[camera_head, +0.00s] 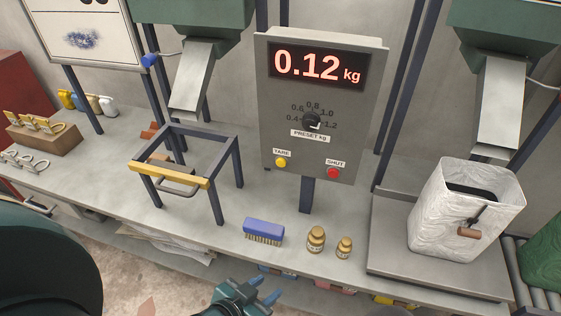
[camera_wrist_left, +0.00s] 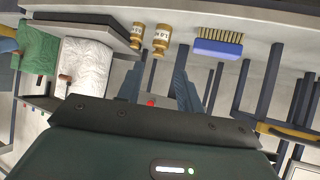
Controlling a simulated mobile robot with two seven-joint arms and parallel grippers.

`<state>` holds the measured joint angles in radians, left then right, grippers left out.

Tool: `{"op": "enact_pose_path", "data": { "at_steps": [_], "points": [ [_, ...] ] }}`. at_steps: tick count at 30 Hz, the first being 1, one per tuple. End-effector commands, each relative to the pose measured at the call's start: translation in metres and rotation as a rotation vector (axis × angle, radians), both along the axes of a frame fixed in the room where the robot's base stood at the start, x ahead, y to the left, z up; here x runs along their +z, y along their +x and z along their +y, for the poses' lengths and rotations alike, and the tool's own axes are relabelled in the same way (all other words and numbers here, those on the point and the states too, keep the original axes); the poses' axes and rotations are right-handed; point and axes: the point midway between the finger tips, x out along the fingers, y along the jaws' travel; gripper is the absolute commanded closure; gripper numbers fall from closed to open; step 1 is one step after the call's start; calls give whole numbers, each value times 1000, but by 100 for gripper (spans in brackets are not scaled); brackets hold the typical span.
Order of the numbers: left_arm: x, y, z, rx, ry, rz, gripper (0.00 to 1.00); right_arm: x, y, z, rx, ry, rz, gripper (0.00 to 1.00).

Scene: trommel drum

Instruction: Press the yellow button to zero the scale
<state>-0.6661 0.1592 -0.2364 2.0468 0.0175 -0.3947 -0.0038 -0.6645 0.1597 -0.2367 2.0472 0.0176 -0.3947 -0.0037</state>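The yellow button (camera_head: 280,162), under a TARE label, is on the lower left of the grey control panel (camera_head: 350,130). The display (camera_head: 318,65) reads 0.12 kg in red. A red button (camera_head: 333,173) under a SHUT label sits to its right. My left gripper (camera_head: 264,289) is low in the head view, in front of the bench and well below the panel. Its two fingers are apart with nothing between them, and they also show in the left wrist view (camera_wrist_left: 196,85). The yellow button is not visible in the wrist view. My right gripper is not visible.
A blue brush (camera_head: 263,230) and two small brown weights (camera_head: 316,240) stand on the bench below the panel. A metal frame with a yellow bar (camera_head: 172,182) stands left. A white bag (camera_head: 468,205) sits on the scale platform (camera_head: 400,262) at right.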

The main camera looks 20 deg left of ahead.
Motion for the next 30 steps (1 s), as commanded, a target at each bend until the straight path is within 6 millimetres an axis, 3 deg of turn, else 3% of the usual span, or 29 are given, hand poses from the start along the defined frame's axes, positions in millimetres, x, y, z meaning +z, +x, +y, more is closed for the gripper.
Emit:
{"op": "enact_pose_path", "data": {
  "at_steps": [8, 21, 30],
  "points": [
    [0, 0, 0, 0, 0, 0, 65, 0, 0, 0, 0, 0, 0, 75],
    [0, 0, 0, -1, 1, -1, 100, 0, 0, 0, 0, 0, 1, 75],
    [0, 0, 0, -1, 1, -1, 100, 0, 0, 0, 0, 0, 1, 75]
  ]
}}
